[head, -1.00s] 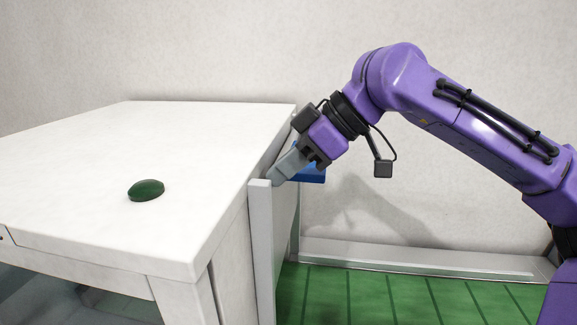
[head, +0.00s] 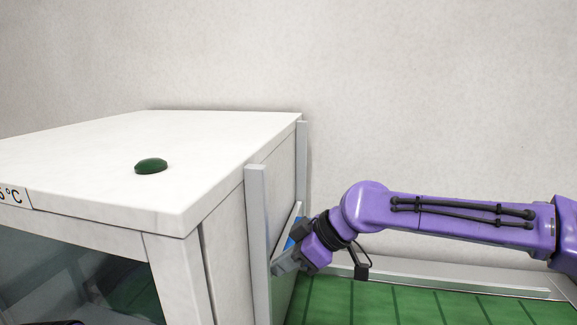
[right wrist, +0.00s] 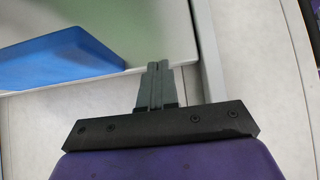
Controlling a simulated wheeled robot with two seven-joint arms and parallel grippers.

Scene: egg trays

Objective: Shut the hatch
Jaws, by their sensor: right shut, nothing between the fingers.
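The hatch (head: 296,214) is a pale panel between two upright rails on the right side of the white cabinet (head: 120,150). Its top edge sits low between the rails, with bare cabinet wall above. A blue block (head: 292,242) on its outer face is partly hidden by my right gripper (head: 279,268). In the right wrist view the blue block (right wrist: 65,56) and the pale panel (right wrist: 150,30) show beyond my shut, empty fingers (right wrist: 157,66). The fingertips are at the panel's edge; I cannot tell whether they touch. My left gripper is not in view.
The front rail (head: 258,240) and back rail (head: 302,160) stand out from the cabinet wall. A dark green domed button (head: 151,166) is on the cabinet top. A green floor (head: 400,305) and a pale wall (head: 430,90) lie to the right.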

